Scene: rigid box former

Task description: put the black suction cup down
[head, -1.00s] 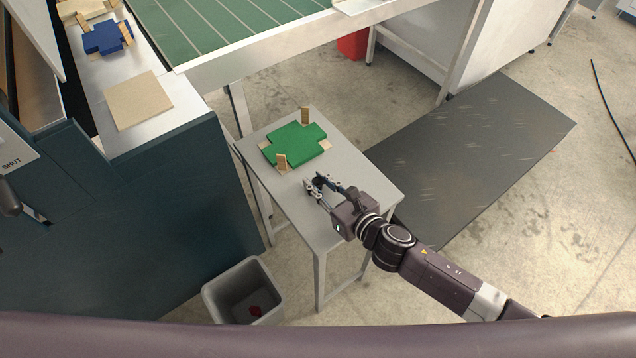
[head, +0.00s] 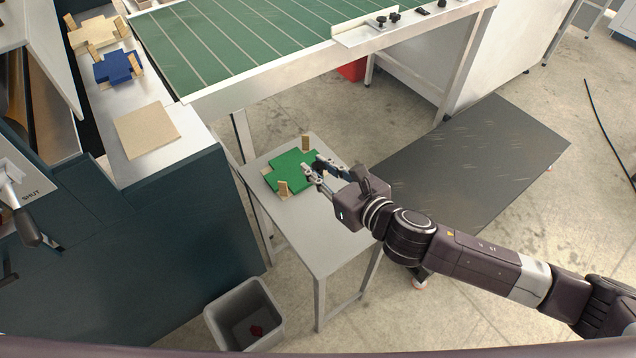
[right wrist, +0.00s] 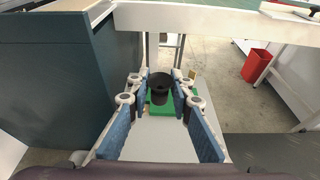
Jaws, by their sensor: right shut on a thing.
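My right gripper (head: 316,168) is shut on a black suction cup. In the right wrist view the cup (right wrist: 160,88) is between the blue-padded fingers (right wrist: 159,95), wide dark rim uppermost. Behind it is the green cross-shaped form (right wrist: 160,110), which the cup partly covers. In the head view the fingers are over the right part of the green form (head: 286,172), on a small grey table (head: 318,235). I cannot tell whether the cup touches the form. The cup is mostly hidden by the fingers there. My left gripper is not in view.
Tan upright blocks stand at the form's corners. The table's near part is bare. A grey bin (head: 245,315) stands on the floor in front. Several black pieces lie on the ledge (head: 375,30) of the green-topped bench (head: 230,50). A red bin (right wrist: 257,65) stands under the bench.

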